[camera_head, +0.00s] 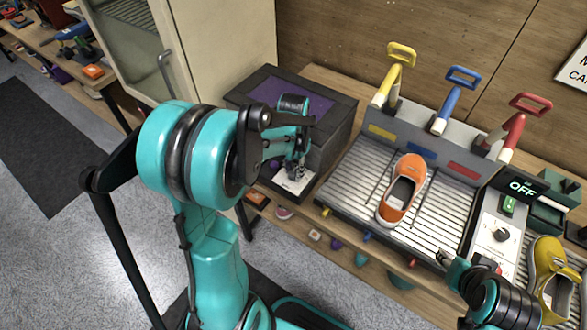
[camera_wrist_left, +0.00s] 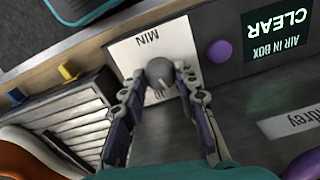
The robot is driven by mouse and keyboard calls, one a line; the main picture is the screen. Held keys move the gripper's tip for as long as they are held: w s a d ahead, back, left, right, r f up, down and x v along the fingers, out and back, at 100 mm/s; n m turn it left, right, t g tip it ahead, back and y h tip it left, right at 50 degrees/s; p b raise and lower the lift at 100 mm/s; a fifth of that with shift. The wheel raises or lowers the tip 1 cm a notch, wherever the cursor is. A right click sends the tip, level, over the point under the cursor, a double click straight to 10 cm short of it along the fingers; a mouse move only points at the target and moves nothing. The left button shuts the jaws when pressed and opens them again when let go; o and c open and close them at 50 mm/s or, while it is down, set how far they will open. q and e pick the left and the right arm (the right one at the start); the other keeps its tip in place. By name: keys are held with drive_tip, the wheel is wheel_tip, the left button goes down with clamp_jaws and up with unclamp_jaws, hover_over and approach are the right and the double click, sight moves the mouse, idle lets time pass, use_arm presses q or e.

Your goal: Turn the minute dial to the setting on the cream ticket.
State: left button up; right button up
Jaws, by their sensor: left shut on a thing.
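The grey minute dial (camera_wrist_left: 160,72) sits on a white plate marked MIN (camera_wrist_left: 155,44) in the left wrist view. My left gripper (camera_wrist_left: 158,88) has its two fingers closed on either side of the dial, which hide part of the scale. The dial's pointer line is small, and I cannot read its setting. In the head view my left gripper (camera_head: 293,172) is down at the white plate on the dark box's front. My right gripper (camera_head: 444,257) is at the lower right, apart from the dial; its jaws are unclear. I cannot identify the cream ticket in either view.
The dark box (camera_head: 340,105) has a purple window. A purple button (camera_wrist_left: 219,52) and a display reading AIR IN BOX CLEAR (camera_wrist_left: 281,36) are beside the dial. An orange shoe (camera_head: 402,190) lies on the ribbed rack, below yellow, blue and red handles. A display reads OFF (camera_head: 522,188).

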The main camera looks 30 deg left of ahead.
sight(293, 172)
use_arm(q)
drive_tip(key=m, duration=0.5)
drive_tip(key=shift+m, duration=0.3)
idle(0.4)
drive_tip(key=o, duration=1.2)
drive_tip(key=shift+c, duration=0.2)
wheel_tip(293, 172, up, 12)
